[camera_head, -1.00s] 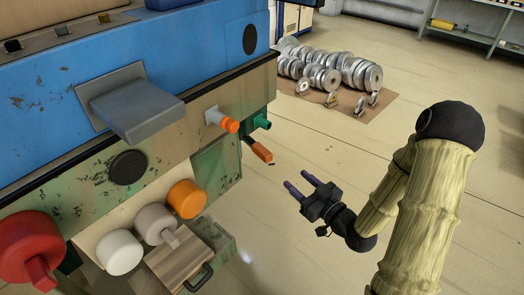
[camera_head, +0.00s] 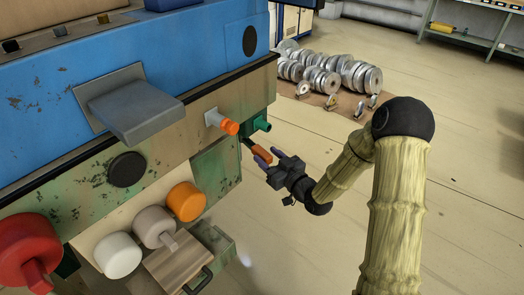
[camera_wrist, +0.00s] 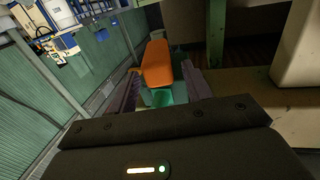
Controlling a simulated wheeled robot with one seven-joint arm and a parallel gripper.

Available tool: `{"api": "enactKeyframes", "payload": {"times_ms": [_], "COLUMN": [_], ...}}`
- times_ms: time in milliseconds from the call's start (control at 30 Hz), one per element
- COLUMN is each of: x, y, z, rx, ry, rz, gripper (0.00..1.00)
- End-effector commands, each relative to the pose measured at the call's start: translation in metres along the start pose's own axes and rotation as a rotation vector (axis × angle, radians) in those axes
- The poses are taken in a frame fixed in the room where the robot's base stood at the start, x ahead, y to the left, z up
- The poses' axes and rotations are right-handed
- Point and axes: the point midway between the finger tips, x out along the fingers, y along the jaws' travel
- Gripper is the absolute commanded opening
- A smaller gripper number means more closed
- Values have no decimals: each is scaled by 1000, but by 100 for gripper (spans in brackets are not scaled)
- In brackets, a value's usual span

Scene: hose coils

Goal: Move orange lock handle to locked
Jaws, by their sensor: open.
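The orange handle (camera_head: 265,156) sticks out low from the right end of the machine, below a green fitting (camera_head: 261,123). My gripper (camera_head: 268,157) is open at this handle, with its purple fingers reaching toward it. In the wrist view, the orange handle (camera_wrist: 157,64) lies between the two spread fingers (camera_wrist: 160,88), with a green part just below it. A gap shows on either side, and I cannot tell whether a finger touches it. The handle's far end and pivot are hidden.
An orange-tipped knob (camera_head: 229,127) sticks out of the machine front just left of the green fitting. Round knobs, one orange (camera_head: 186,201), stand lower left. Metal coils (camera_head: 330,72) lie on a mat behind. The floor to the right is clear.

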Motion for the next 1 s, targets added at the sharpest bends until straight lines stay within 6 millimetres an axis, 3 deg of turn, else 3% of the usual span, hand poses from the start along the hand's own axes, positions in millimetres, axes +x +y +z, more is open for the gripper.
{"api": "enactKeyframes", "payload": {"times_ms": [233, 567, 800, 1000], "x": [32, 35, 35, 35], "y": [0, 0, 0, 1], "z": [0, 0, 0, 0], "rx": [-1, -1, -1, -1], "ry": [1, 0, 0, 0], "rz": [0, 0, 0, 2], "gripper": [49, 49, 2, 0]}}
